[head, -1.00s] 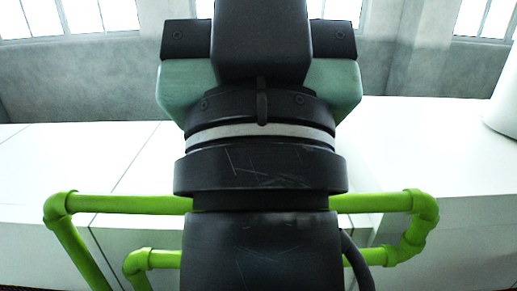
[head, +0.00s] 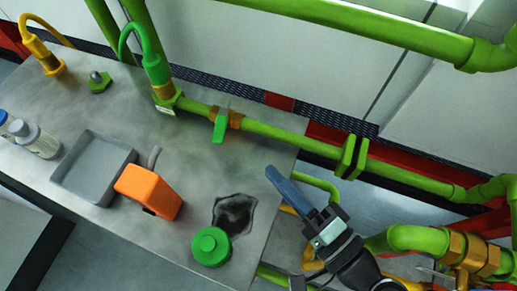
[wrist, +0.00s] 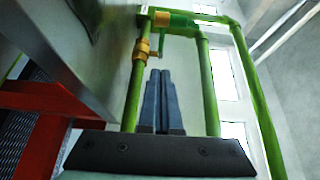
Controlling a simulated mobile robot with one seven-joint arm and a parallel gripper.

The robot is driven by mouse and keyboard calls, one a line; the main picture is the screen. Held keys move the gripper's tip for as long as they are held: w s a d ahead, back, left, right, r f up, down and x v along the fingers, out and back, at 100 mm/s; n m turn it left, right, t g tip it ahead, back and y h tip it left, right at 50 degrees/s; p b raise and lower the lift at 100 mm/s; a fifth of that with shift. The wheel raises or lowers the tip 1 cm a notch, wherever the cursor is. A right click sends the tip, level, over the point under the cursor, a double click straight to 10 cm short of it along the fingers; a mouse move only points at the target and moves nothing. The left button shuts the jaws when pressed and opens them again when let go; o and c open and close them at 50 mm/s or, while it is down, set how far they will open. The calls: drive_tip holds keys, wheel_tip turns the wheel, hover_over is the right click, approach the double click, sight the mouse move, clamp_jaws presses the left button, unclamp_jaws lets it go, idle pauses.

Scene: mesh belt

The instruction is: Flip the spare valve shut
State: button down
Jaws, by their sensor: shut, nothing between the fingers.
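A brass valve (head: 236,118) sits on the green pipe above the grey bench, with a green lever (head: 220,127) hanging down across the pipe. Another brass fitting (head: 470,254) is on a green pipe at the lower right; I cannot tell which one is the spare valve. My gripper (head: 273,174) is shut and empty, its blue fingers pointing up-left near the bench's right end, apart from the lever. In the wrist view, the shut fingers (wrist: 160,74) point toward a brass fitting (wrist: 142,48) on a green pipe; its lever is not clear.
The bench (head: 180,225) holds a grey tray (head: 92,168), an orange box (head: 148,190), a round green piece (head: 211,246) beside a dark stain (head: 234,214), and white bottles (head: 36,139). A green flange (head: 351,157) sits on the pipe right of my fingers.

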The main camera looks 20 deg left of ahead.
drive_tip(key=shift+s+a+f, duration=0.1)
drive_tip(key=shift+s+a, duration=0.05)
approach(222, 120)
drive_tip(key=x, duration=0.3)
drive_tip(key=p+x, duration=0.1)
drive_tip(key=shift+a+f, duration=0.2)
drive_tip(key=shift+f, duration=0.15)
drive_tip(key=shift+s+a+r+p, duration=0.1)
drive_tip(key=shift+s+a+p, duration=0.35)
drive_tip(key=shift+a, duration=0.3)
drive_tip(key=shift+s+a, duration=0.1)
drive_tip(key=shift+a, duration=0.25)
